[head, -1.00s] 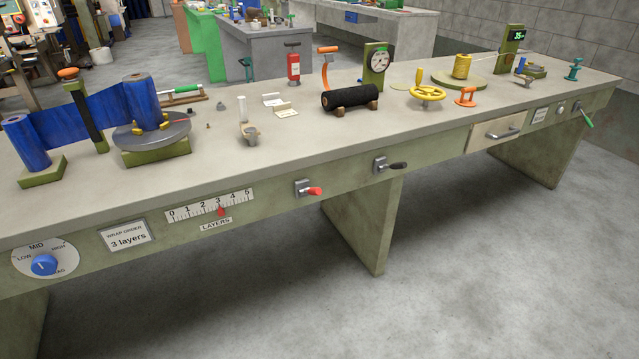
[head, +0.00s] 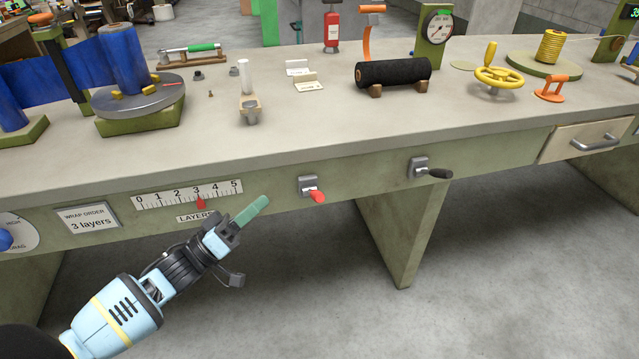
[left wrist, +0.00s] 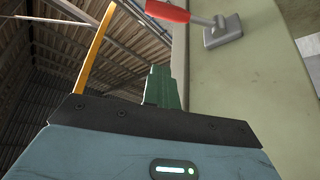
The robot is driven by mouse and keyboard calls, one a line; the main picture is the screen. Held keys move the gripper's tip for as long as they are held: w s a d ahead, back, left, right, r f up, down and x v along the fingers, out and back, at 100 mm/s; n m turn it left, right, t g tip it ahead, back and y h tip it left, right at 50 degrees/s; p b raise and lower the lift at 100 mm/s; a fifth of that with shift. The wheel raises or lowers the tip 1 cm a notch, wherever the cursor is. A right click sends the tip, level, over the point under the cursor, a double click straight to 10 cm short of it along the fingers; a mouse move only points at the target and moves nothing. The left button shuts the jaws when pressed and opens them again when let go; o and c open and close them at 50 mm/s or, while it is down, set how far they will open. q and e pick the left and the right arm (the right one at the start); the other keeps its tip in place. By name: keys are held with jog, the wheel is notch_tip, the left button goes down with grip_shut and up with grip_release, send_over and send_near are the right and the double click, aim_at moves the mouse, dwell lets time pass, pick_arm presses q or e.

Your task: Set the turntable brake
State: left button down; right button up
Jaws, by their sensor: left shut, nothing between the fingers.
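A red-handled lever (head: 316,196) on a grey bracket sits on the bench's front face; its red handle points outward and a little right. It also shows at the top of the left wrist view (left wrist: 168,10). The grey turntable (head: 112,104) stands on a green base on the bench top, with a blue roll (head: 124,62) upright on it. My left gripper (head: 252,209) is below and left of the red lever, in front of the bench. Its green fingers are shut, empty, and apart from the lever; they also show in the left wrist view (left wrist: 162,88). My right gripper is not in view.
A black-handled lever (head: 434,172) sits further right on the same face. A drawer handle (head: 594,143) juts out at right. The floor before the bench is clear.

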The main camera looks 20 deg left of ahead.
aim_at(314, 194)
pick_arm(q)
jog(key=r+x, duration=0.1)
jog(key=x, duration=0.9)
jog(key=shift+s+d+f, duration=0.2)
jog(key=shift+d+f, duration=0.1)
jog(key=shift+f, duration=0.3)
jog(key=shift+s+d+f, duration=0.2)
jog(key=shift+d+f, duration=0.1)
jog(key=shift+f, duration=0.35)
jog(key=shift+s+d+f, duration=0.25)
jog(key=shift+d+f, duration=0.05)
jog(key=shift+f, duration=0.3)
jog(key=shift+f+b, duration=0.1)
jog(key=shift+b, duration=0.25)
